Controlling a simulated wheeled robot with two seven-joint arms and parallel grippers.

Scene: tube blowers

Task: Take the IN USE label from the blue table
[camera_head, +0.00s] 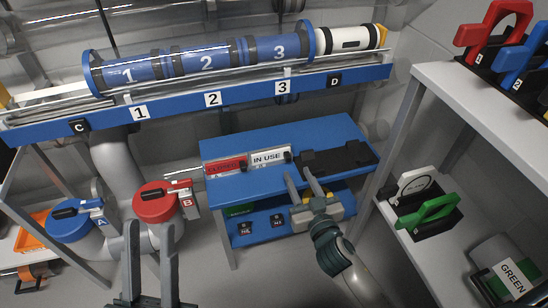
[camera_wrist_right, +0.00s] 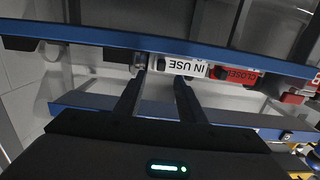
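The IN USE label (camera_head: 268,157) is a white plate with black letters and a dark end piece, at the front edge of the blue table (camera_head: 315,130). In the right wrist view the label (camera_wrist_right: 195,72) appears upside down, just ahead of the fingertips. My right gripper (camera_head: 298,172) is open at the table's front edge, slightly right of the label in the head view. In the wrist view its fingers (camera_wrist_right: 160,78) are apart with nothing seen held. I cannot tell whether they touch the label. My left gripper (camera_head: 149,225) is open and empty at the lower left, away from the table.
A red CLOSED label (camera_head: 226,167) sits directly left of the IN USE label. Black holders (camera_head: 338,157) lie to its right. A lower blue shelf (camera_head: 268,240) is under the table. A white shelf unit (camera_head: 430,90) stands right; red valve B (camera_head: 155,205) is left.

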